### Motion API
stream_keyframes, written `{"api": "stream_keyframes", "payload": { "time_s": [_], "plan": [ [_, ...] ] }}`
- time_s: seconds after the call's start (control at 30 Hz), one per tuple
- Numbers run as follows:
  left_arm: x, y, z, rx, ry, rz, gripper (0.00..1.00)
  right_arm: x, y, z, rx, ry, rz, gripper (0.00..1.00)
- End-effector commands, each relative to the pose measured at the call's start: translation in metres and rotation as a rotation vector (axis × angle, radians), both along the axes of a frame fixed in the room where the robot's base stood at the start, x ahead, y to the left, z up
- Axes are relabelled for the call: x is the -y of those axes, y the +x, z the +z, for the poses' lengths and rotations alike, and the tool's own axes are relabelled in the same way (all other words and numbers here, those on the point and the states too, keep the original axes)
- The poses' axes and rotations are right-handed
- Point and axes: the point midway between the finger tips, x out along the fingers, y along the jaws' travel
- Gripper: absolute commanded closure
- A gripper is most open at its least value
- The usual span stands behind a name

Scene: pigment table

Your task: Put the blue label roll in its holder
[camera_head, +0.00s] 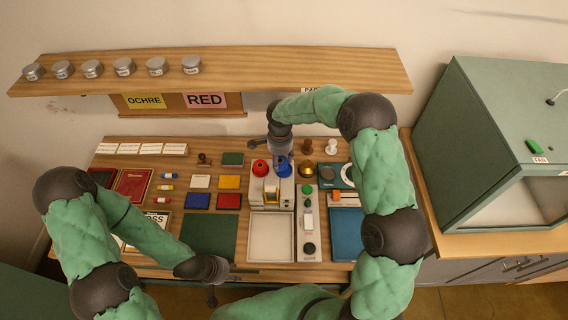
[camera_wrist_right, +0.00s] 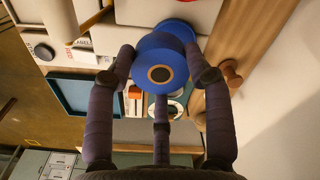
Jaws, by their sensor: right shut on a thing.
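The blue label roll (camera_head: 284,168) is in my right gripper (camera_head: 282,152), above the back right of the light grey label holder (camera_head: 257,196). In the right wrist view the same roll (camera_wrist_right: 160,66) sits between the dark fingers, its cored end facing the camera. A blue disc (camera_wrist_right: 180,27) shows partly behind it; I cannot tell whether the roll touches it. A red roll (camera_head: 260,168) stands on the holder just left of the blue one. My left gripper (camera_head: 212,294) hangs low at the front edge of the table; its fingers are too small to read.
A brass weight (camera_head: 307,170) and brown and white knobs (camera_head: 332,146) stand close to the right of the holder. A pale tray (camera_head: 271,238) lies in front. A wooden shelf (camera_head: 230,68) with several tins spans the back. A green cabinet (camera_head: 470,150) stands at right.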

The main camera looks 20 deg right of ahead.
Motion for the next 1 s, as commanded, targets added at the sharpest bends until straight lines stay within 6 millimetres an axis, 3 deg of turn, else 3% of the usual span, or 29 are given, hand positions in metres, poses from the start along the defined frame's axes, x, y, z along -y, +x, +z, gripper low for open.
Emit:
{"api": "stream_keyframes", "payload": {
  "time_s": [0.37, 0.6, 1.0],
  "plan": [
    [0.000, 0.000, 0.001, 0.000, 0.000, 0.000, 0.60, 0.016, 0.015, -0.025, 0.001, -0.001, -0.001, 0.81],
    [0.000, 0.000, 0.004, 0.000, 0.000, 0.000, 0.60, 0.018, 0.016, -0.055, 0.001, 0.000, 0.001, 0.81],
    [0.000, 0.000, 0.000, 0.000, 0.000, 0.000, 0.60, 0.018, 0.017, -0.062, 0.004, 0.001, 0.000, 0.81]
  ]
}}
